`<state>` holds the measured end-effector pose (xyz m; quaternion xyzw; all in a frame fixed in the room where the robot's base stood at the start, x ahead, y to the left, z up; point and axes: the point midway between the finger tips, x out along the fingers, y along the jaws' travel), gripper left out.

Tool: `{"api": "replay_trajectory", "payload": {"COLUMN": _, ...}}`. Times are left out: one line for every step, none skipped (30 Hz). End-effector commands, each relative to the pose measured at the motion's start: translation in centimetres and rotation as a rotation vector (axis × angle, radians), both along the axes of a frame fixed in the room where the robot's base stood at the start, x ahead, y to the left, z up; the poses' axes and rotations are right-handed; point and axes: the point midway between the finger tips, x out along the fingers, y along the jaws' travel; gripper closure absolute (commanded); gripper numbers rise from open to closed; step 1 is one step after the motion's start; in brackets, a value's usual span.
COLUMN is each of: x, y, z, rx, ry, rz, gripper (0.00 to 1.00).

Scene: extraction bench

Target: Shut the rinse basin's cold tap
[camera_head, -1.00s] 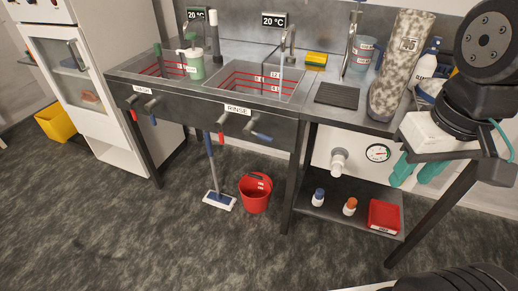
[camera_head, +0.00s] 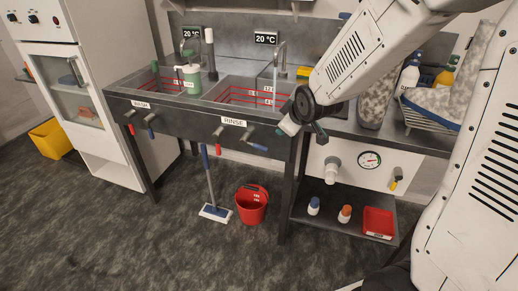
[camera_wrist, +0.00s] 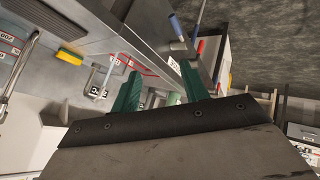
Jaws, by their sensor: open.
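The rinse basin (camera_head: 290,88) is the right-hand sink, with a RINSE label on its front. Below the label are a red-handled tap lever (camera_head: 218,148) and the blue-handled cold tap lever (camera_head: 257,147), which slants down to the right. A thin pale stream (camera_head: 275,92) hangs under the spout. My gripper (camera_head: 287,127) is just right of the blue lever in the head view, apart from it, its fingers partly hidden by my wrist. In the wrist view, its green fingers (camera_wrist: 158,72) are spread and empty; a blue handle (camera_wrist: 177,27) shows beyond them.
The wash basin (camera_head: 150,83) with its own levers is at the left. A mop (camera_head: 212,185) and red bucket (camera_head: 251,205) stand below the bench. A lower shelf (camera_head: 330,198) holds small bottles and a red tray. The floor in front is clear.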

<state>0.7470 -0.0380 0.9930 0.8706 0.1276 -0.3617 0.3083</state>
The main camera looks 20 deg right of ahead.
Motion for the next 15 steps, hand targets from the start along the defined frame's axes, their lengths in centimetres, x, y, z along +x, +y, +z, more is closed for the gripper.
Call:
{"api": "replay_trajectory", "payload": {"x": 1.7, "y": 0.1, "z": -1.9, "rx": -0.033, "ry": -0.036, "rz": 0.046, "gripper": 0.55}}
{"api": "replay_trajectory", "payload": {"x": 2.8, "y": 0.2, "z": -2.7, "rx": -0.053, "ry": -0.070, "rz": 0.071, "gripper": 0.55}}
{"api": "replay_trajectory", "payload": {"x": 4.0, "y": 0.3, "z": -3.9, "rx": -0.083, "ry": -0.113, "rz": 0.105, "gripper": 0.55}}
{"api": "replay_trajectory", "payload": {"x": 4.9, "y": 0.4, "z": -4.7, "rx": -0.104, "ry": -0.147, "rz": 0.129, "gripper": 0.55}}
{"api": "replay_trajectory", "payload": {"x": 5.7, "y": 0.5, "z": -5.6, "rx": -0.126, "ry": -0.180, "rz": 0.153, "gripper": 0.55}}
{"api": "replay_trajectory", "payload": {"x": 6.7, "y": 0.7, "z": -6.8, "rx": -0.155, "ry": -0.225, "rz": 0.183, "gripper": 0.55}}
{"api": "replay_trajectory", "payload": {"x": 7.4, "y": 0.8, "z": -7.6, "rx": -0.178, "ry": -0.258, "rz": 0.204, "gripper": 0.55}}
{"api": "replay_trajectory", "payload": {"x": 7.9, "y": 1.0, "z": -8.5, "rx": -0.200, "ry": -0.292, "rz": 0.226, "gripper": 0.55}}
{"api": "replay_trajectory", "payload": {"x": 8.6, "y": 1.1, "z": -9.7, "rx": -0.231, "ry": -0.337, "rz": 0.252, "gripper": 0.55}}
{"api": "replay_trajectory", "payload": {"x": 9.0, "y": 1.3, "z": -10.6, "rx": -0.254, "ry": -0.371, "rz": 0.269, "gripper": 0.55}}
{"api": "replay_trajectory", "payload": {"x": 9.3, "y": 1.4, "z": -11.6, "rx": -0.277, "ry": -0.404, "rz": 0.286, "gripper": 0.55}}
{"api": "replay_trajectory", "payload": {"x": 9.6, "y": 1.5, "z": -12.8, "rx": -0.309, "ry": -0.449, "rz": 0.307, "gripper": 0.55}}
{"api": "replay_trajectory", "payload": {"x": 9.8, "y": 1.6, "z": -13.7, "rx": -0.331, "ry": -0.482, "rz": 0.321, "gripper": 0.55}}
{"api": "replay_trajectory", "payload": {"x": 9.9, "y": 1.7, "z": -14.5, "rx": -0.353, "ry": -0.514, "rz": 0.334, "gripper": 0.55}}
{"api": "replay_trajectory", "payload": {"x": 9.8, "y": 1.9, "z": -15.5, "rx": -0.381, "ry": -0.556, "rz": 0.348, "gripper": 0.55}}
